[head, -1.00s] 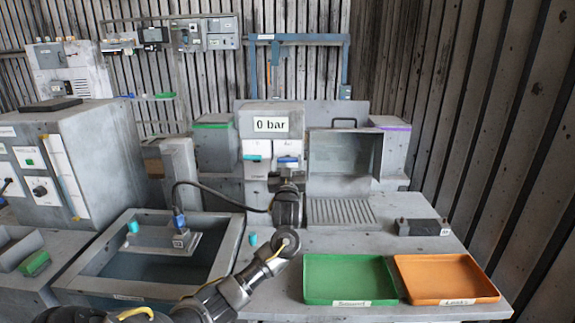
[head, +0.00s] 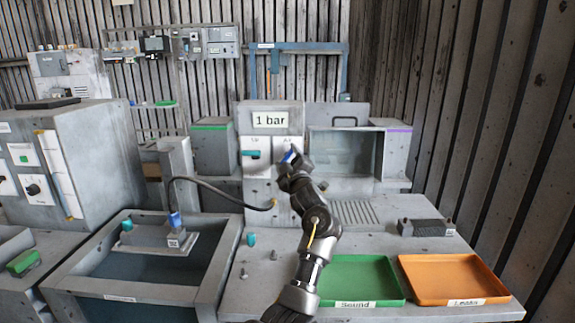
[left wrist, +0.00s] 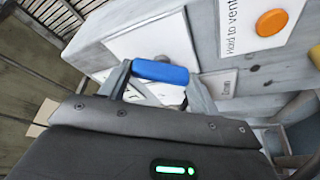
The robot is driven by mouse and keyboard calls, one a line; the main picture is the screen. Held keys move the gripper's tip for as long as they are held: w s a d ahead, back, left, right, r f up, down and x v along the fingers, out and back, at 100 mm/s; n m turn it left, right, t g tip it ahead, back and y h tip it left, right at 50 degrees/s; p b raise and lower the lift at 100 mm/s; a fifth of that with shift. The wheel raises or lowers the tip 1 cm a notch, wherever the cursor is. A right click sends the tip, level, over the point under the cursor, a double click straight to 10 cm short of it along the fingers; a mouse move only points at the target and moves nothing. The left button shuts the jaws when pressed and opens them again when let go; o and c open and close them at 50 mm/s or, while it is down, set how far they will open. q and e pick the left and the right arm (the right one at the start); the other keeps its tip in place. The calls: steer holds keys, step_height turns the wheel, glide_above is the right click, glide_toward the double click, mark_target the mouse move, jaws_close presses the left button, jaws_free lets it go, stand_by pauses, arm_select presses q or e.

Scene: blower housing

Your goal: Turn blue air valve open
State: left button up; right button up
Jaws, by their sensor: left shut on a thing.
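The blue air valve handle (head: 290,155) is on the front of the grey unit below the "1 bar" display (head: 270,119). It is tilted in the head view. My left gripper (head: 290,163) is shut on it, and my gripper and arm hide part of the valve's panel. In the left wrist view the blue handle (left wrist: 160,72) lies between the two grey fingers. My right gripper is not in view.
A teal valve handle (head: 251,154) is left of the blue one. A black hose (head: 220,198) runs to a blue-topped fitting (head: 175,221) over the tank (head: 230,250). A green tray (head: 361,297) and orange tray (head: 480,297) lie at front right.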

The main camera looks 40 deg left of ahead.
arm_select(q)
steer(key=n+g+b, duration=0.1)
steer(key=n, duration=0.2)
steer(key=n+g+h+b, duration=0.1)
steer(key=n, duration=0.2)
steer(key=shift+n, duration=0.7)
steer(key=shift+g, duration=0.3)
steer(key=shift+n, duration=0.3)
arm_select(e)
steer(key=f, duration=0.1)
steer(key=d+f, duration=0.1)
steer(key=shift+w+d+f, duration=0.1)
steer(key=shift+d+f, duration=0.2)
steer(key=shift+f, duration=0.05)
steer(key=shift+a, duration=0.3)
arm_select(q)
steer(key=o, duration=1)
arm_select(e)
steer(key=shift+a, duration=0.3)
